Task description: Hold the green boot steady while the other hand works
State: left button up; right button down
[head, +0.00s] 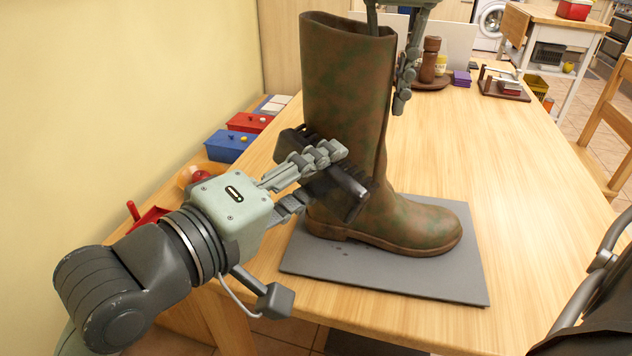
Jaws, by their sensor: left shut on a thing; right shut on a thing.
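The green boot (345,75), mottled with brown, stands upright on a grey mat (390,285), its toe pointing right. My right gripper (401,80) reaches down from the top edge and is shut on the boot's upper shaft. One finger lies along the outside right of the shaft; the other goes into the boot opening and is mostly hidden. My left gripper (322,172) is shut on a dark brush (347,188) at the front of the lower shaft. The brush appears to be against the boot, but I cannot tell whether it touches. A few dark specks lie on the mat.
Blue (231,146) and red (250,122) boxes line the table's left edge by the wall. A round tray with brown bottles (430,60) and a purple stack (461,78) stand behind. The wooden table (530,200) is clear right of the boot. Chairs stand at right.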

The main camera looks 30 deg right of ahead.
aim_at(316, 196)
pick_arm(q)
jog(key=shift+s+r, duration=0.1)
jog(key=shift+r, duration=1.6)
jog(key=shift+a+f, duration=0.2)
jog(key=shift+f, duration=4.45)
jog(key=shift+d+r, duration=0.15)
jog(key=shift+r, duration=3)
jog(key=shift+d+r, duration=0.1)
jog(key=shift+r, duration=1.35)
jog(key=shift+f, duration=3.25)
jog(key=shift+r, duration=3.2)
